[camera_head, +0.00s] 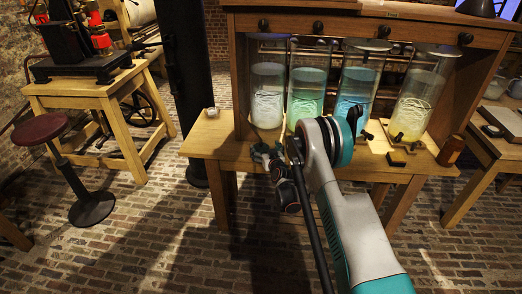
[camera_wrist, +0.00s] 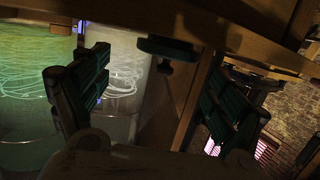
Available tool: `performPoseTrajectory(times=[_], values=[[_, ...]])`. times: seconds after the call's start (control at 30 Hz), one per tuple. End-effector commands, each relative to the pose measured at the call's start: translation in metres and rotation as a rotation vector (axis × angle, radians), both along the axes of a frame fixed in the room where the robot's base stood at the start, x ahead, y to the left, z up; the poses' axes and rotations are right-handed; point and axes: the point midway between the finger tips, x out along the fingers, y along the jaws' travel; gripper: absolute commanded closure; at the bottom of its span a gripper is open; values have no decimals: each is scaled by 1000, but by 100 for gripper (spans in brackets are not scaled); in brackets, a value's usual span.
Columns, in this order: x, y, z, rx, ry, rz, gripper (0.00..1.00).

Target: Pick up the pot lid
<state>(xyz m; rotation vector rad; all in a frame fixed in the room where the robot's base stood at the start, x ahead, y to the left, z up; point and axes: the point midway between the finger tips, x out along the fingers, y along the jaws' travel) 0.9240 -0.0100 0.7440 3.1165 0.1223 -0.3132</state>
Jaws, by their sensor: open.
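A dark, flat round piece with a small knob, which looks like the pot lid (camera_wrist: 165,48), shows in the wrist view. It lies against the wooden table edge, between my two fingers and beyond their tips. It is dim there, and I cannot make it out for sure in the head view. My gripper (camera_head: 268,155) is at the front edge of the wooden table in the head view, partly hidden by my arm. In the wrist view its dark fingers (camera_wrist: 158,68) are spread wide apart, with nothing held between them.
Several tall glass jars, including one with pale liquid (camera_head: 267,95) and one with green (camera_head: 306,95), stand in the wooden case behind my gripper. A small whitish pot (camera_head: 211,113) stands on the table's left end.

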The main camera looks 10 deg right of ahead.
Motion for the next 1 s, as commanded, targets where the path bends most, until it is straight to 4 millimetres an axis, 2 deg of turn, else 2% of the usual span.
performPoseTrajectory(times=[0.13,0.3,0.6,0.63,0.83,1.0], values=[[20,8,-9,-2,0,1,12],[40,10,-12,0,0,0,12],[45,10,-10,-1,0,0,12],[45,10,-10,-1,0,0,15],[45,10,-10,-1,0,0,60],[45,10,-10,-1,0,0,61]])
